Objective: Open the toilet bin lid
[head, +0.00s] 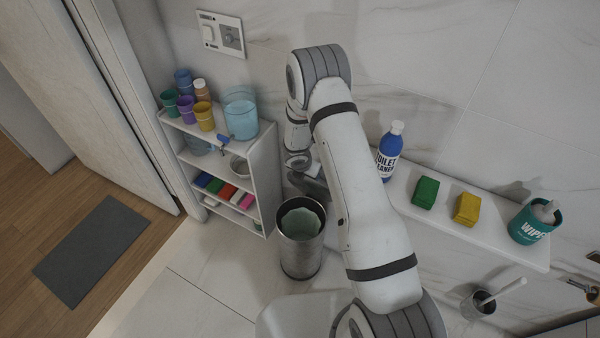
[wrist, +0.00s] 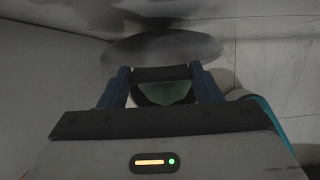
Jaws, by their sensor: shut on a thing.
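The toilet bin (head: 301,262) is a metal cylinder on the floor, left of my arm. Its mouth is uncovered and a pale green liner shows inside. In the wrist view the grey rounded lid (wrist: 163,46) stands just beyond my fingertips. My gripper (wrist: 165,74) is shut on the lid, its two dark blue fingers reaching the lid's near edge. Part of the green liner shows between the fingers.
A white shelf unit (head: 264,175) with cups and cloths stands close left of the bin. A wall ledge (head: 404,197) on the right holds a blue cleaner bottle (head: 389,155), sponges and a wipes tub (head: 535,222). Floor in front of the shelf is clear.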

